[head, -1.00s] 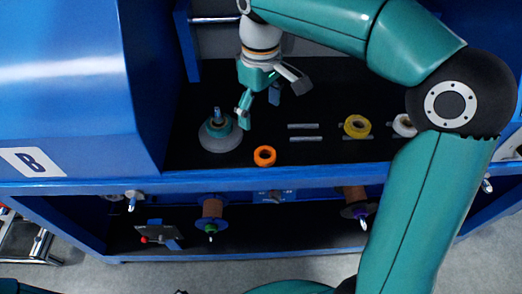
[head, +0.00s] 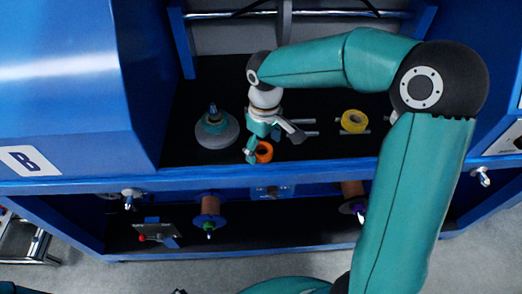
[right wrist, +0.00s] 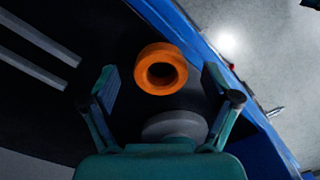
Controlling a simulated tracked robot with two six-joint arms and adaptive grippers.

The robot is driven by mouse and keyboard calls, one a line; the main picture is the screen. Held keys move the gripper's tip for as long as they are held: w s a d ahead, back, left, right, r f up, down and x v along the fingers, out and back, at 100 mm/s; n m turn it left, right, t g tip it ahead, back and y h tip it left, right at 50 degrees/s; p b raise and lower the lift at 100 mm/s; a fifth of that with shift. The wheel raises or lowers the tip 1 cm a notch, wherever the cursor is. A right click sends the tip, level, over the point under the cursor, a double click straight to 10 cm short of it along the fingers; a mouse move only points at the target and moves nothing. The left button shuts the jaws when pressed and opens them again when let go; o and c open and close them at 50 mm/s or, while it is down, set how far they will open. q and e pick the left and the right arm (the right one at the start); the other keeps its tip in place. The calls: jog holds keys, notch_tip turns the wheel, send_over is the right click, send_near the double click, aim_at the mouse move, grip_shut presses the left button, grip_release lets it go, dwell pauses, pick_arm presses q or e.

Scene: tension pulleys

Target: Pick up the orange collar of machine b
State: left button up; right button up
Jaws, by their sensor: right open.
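The orange collar (head: 264,152) is a short ring lying on the black shelf (head: 186,105) of the machine marked B. In the right wrist view the orange collar (right wrist: 161,70) sits ahead of and between the two fingers, with its hole facing the camera. My right gripper (head: 262,150) is over the collar, and its fingers partly cover it in the head view. In the right wrist view my right gripper (right wrist: 168,97) is open and empty, with a finger on each side. I cannot tell the exact height above the collar.
A grey round base with a teal ring and upright pin (head: 217,130) stands left of the collar. A yellow ring (head: 354,122) lies to the right near metal bars. The blue shelf edge (head: 300,172) runs close in front of the collar.

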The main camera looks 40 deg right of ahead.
jog(key=shift+f, duration=0.55)
jog(key=c, duration=1.2)
jog(key=shift+r, duration=0.1)
jog(key=shift+c, duration=0.2)
notch_tip(320, 180, up, 20)
jog(key=p, duration=0.1)
jog(key=shift+p, duration=0.35)
